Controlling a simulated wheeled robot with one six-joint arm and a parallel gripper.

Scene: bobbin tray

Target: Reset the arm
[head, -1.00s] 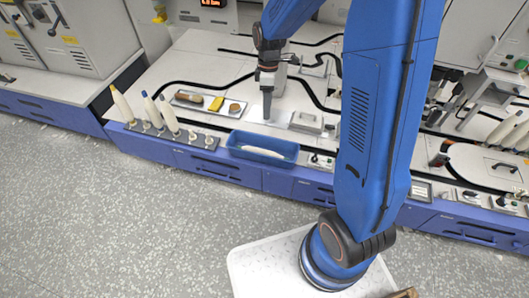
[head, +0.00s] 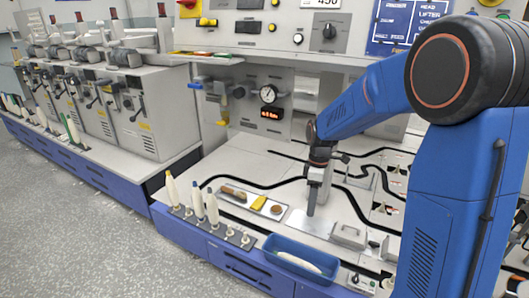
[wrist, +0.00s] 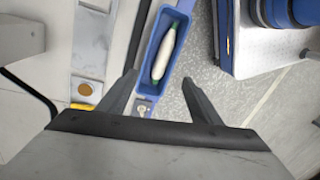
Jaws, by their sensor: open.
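My gripper (wrist: 160,98) is open and empty in the wrist view, its two dark fingers spread apart. In the head view my gripper (head: 311,210) hangs pointing down above the light worktop, at the end of my blue arm. The blue tray (head: 300,262) stands at the worktop's front edge, ahead of and below the gripper. One white bobbin (head: 299,262) lies in it. The tray (wrist: 145,68) and the bobbin (wrist: 164,52) also show beyond the fingertips in the wrist view, apart from them.
Several upright bobbins (head: 197,202) stand on a peg rack left of the tray. A shallow tray (head: 252,200) with a brush, a yellow block and a round brown item lies behind. A metal box with a handle (head: 348,236) is to the right. Machines (head: 155,115) line the left.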

